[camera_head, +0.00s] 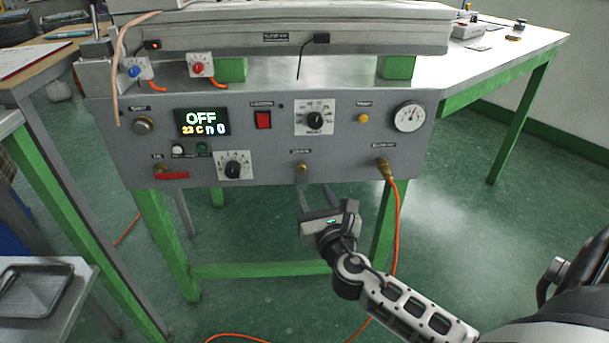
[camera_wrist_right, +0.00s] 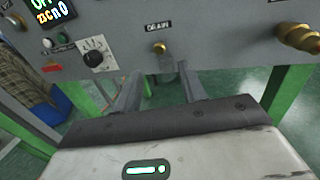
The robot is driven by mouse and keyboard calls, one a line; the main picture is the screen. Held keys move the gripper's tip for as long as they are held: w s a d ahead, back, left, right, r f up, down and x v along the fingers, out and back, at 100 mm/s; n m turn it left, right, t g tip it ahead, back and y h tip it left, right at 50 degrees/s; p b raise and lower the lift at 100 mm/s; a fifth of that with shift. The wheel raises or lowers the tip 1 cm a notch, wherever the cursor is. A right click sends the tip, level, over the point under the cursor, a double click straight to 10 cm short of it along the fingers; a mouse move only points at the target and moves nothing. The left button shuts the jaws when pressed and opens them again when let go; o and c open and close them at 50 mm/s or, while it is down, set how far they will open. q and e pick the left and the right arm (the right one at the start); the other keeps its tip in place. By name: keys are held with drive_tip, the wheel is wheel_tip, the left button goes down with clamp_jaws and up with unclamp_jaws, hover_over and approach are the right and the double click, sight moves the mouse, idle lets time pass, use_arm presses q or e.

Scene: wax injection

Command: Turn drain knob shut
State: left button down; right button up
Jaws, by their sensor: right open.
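The drain knob (camera_head: 301,168) is a small brass knob low on the grey machine panel, under a dark label. In the right wrist view the drain knob (camera_wrist_right: 160,48) sits below a label reading DRAIN. My right gripper (camera_head: 316,190) is just below and in front of the knob in the head view. In the right wrist view its two fingers (camera_wrist_right: 160,85) are spread apart with nothing between them, and the knob lies beyond their tips, apart from them. My left gripper is not in view.
A brass fitting (camera_head: 385,170) with an orange hose (camera_head: 396,215) sticks out right of the knob. A black dial (camera_head: 233,170) and a red lever (camera_head: 172,175) are to the left. Green table legs (camera_head: 163,240) stand below; the floor space under the panel is mostly free.

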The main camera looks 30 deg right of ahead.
sight(302, 170)
drive_tip(key=b+x, duration=0.1)
drive_tip(key=x, duration=0.6)
drive_tip(key=shift+w+f, duration=0.1)
drive_tip(key=shift+w, duration=0.15)
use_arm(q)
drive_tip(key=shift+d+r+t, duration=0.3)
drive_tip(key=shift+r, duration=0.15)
use_arm(e)
drive_tip(key=shift+w+d, duration=0.15)
drive_tip(key=shift+w, duration=0.25)
